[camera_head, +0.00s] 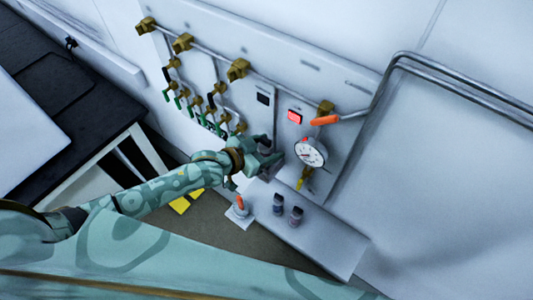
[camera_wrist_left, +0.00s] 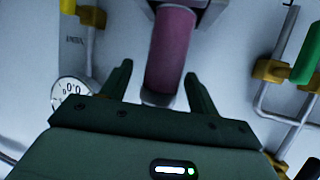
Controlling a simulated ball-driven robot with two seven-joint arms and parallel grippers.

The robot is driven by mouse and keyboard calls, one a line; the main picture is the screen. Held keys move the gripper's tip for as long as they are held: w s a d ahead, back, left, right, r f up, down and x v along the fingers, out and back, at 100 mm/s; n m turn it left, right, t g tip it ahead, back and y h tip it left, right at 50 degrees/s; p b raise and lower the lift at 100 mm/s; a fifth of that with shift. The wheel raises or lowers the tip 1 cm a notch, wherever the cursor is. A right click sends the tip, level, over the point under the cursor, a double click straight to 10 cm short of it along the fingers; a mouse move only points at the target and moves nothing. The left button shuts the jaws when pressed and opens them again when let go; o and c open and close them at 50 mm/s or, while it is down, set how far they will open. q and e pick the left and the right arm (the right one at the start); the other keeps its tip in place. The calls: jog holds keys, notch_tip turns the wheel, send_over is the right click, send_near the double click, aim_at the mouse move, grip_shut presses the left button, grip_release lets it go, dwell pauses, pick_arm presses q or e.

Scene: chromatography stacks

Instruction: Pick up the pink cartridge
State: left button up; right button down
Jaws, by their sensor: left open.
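The pink cartridge (camera_wrist_left: 170,50) shows in the left wrist view as an upright cylinder, its top end under a grey holder on the wall panel. My left gripper (camera_wrist_left: 158,85) is open, with one finger on each side of the cartridge's lower end. I cannot tell whether the fingers touch it. In the head view my left gripper (camera_head: 268,158) reaches to the panel left of the round gauge, and I cannot make out the pink cartridge there. My right gripper is not in view.
The round gauge (camera_head: 310,152) is close to the right of my left gripper. An orange-handled valve (camera_head: 325,120) sits above it. Two small dark bottles (camera_head: 296,215) stand on the grey shelf (camera_head: 335,245) below. Brass valves and pipes (camera_head: 238,70) line the panel.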

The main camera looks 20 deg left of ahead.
pick_arm(q)
jog(key=shift+s+a, duration=0.15)
jog(key=c, duration=1.1)
jog(key=shift+c, duration=0.5)
jog(key=shift+r, duration=0.15)
